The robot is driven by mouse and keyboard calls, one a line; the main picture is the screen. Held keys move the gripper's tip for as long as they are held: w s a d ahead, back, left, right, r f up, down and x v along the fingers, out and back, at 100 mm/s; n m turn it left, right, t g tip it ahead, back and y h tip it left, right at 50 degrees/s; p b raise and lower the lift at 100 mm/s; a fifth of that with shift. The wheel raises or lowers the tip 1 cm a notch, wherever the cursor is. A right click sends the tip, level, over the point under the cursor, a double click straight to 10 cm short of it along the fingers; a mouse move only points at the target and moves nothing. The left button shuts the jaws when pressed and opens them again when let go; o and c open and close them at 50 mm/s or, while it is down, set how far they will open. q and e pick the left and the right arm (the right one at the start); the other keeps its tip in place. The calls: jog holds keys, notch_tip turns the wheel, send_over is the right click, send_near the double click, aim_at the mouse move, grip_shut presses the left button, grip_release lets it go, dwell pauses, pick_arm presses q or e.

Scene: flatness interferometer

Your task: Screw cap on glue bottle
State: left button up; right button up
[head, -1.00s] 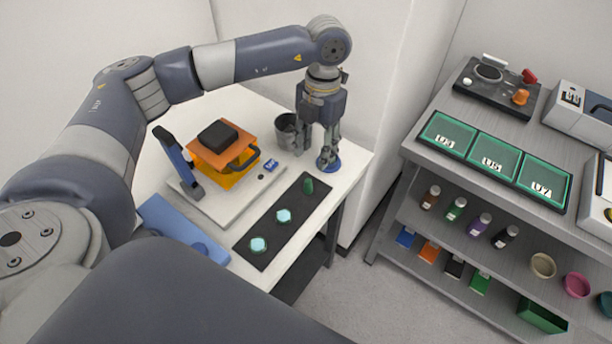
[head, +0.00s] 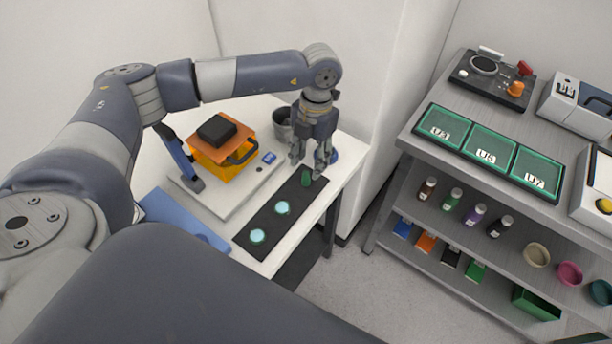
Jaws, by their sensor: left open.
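A blue round base (head: 334,156) lies behind the gripper at the table's far right, partly hidden by the fingers. No glue bottle can be clearly made out on the table. My right gripper is not in view.
Two pale cyan discs (head: 282,208) lie on the mat. The orange-topped instrument (head: 222,150) and a grey cup (head: 282,123) stand left of the gripper. A shelf unit at right holds green trays (head: 489,148) and several small bottles (head: 475,214).

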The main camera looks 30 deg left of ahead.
aim_at(306, 173)
pick_arm(q)
jog(key=shift+s+a+f+p, duration=0.15)
jog(key=shift+f+p, duration=0.2)
jog(key=shift+p, duration=0.2)
jog(key=f, duration=0.1)
jog(key=f+p, duration=0.1)
jog(key=f, duration=0.1)
jog(key=shift+s+a+f+p, duration=0.1)
jog(key=shift+s+f+p, duration=0.05)
jog(key=shift+s+p, duration=0.2)
jog(key=shift+f, duration=0.55)
jog(key=c, duration=0.7)
